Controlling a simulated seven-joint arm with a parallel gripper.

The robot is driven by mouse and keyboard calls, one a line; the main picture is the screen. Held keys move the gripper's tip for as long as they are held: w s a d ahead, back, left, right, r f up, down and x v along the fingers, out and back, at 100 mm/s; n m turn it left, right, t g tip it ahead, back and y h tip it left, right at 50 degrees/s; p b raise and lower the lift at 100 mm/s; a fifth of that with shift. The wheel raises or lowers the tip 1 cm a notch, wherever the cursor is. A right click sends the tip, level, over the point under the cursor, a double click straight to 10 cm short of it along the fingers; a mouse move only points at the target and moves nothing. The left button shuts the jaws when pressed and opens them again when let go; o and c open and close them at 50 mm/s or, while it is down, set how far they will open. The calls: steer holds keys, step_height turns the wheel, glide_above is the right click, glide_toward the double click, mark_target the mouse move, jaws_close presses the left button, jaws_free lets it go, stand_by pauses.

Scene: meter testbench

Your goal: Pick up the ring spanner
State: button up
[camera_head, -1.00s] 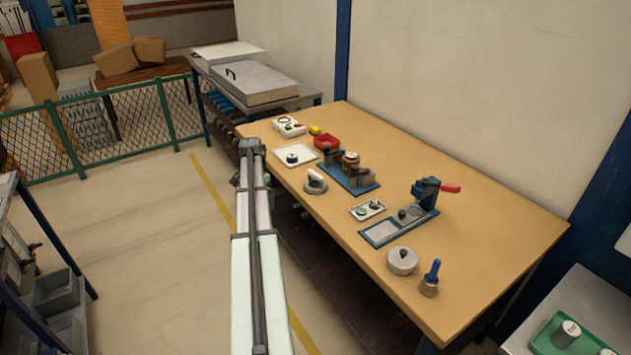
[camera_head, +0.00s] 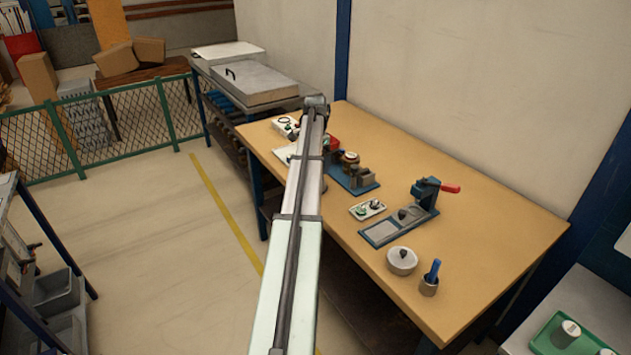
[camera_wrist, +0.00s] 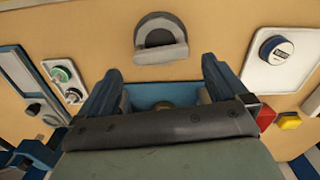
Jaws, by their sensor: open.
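I cannot make out a ring spanner for certain in either view. My gripper (camera_wrist: 160,88) shows in the wrist view with its two dark blue fingers spread wide and nothing held between them. Part of a blue fixture (camera_wrist: 150,92) with a brass-coloured round part lies below and between the fingers. The same fixture (camera_head: 366,188) shows in the head view, partly behind my arm. In the head view my arm reaches over the left part of the bench, and the gripper itself cannot be made out there.
A round grey piece (camera_wrist: 160,38) lies ahead of the fingers. A small parts tray (camera_head: 368,210) and red-handled clamp fixture (camera_head: 425,195) stand mid-bench.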

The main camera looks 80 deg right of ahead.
steer(key=shift+f, duration=4.25)
steer(key=shift+c, duration=0.4)
steer(key=c, duration=0.9)
